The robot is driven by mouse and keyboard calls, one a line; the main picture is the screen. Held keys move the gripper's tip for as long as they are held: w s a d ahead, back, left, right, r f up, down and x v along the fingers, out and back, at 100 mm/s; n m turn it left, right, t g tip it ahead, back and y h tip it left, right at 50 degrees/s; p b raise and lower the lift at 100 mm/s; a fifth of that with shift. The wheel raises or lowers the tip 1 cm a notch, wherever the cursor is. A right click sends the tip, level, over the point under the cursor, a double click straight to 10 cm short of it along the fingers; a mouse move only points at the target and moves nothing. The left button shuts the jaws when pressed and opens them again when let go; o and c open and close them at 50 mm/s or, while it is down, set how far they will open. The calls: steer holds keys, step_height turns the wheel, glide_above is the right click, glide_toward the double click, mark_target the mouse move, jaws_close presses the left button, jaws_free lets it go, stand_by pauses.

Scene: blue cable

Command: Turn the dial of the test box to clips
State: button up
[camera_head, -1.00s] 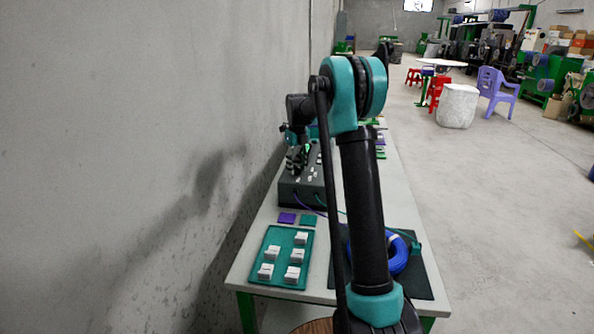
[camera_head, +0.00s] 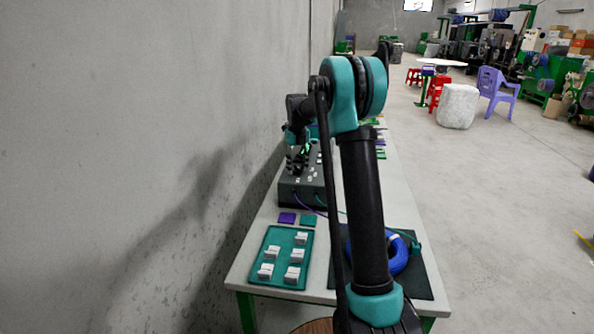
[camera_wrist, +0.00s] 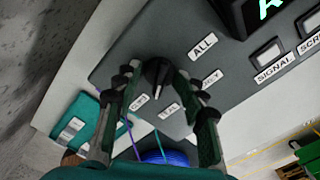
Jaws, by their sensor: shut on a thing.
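The grey test box (camera_head: 303,190) stands on the table, below my gripper (camera_head: 298,160) in the head view. In the wrist view, its black dial (camera_wrist: 156,76) sits between the two fingers of my gripper (camera_wrist: 160,80), which is shut on it. A pale pointer mark shows on the dial. White labels lie around the dial; one reads ALL (camera_wrist: 203,46). The labels on the near side are small and tilted, and I cannot surely read them. The exact label the pointer faces is hard to tell.
A teal tray (camera_head: 262,279) with several white blocks and a coil of blue cable (camera_head: 398,256) on a dark mat (camera_head: 427,285) lie on the table in front of the box. A grey wall (camera_head: 150,150) runs close along the left.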

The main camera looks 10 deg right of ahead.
steer(key=shift+r, duration=3.5)
steer(key=shift+c, duration=0.3)
steer(key=shift+c, duration=0.4)
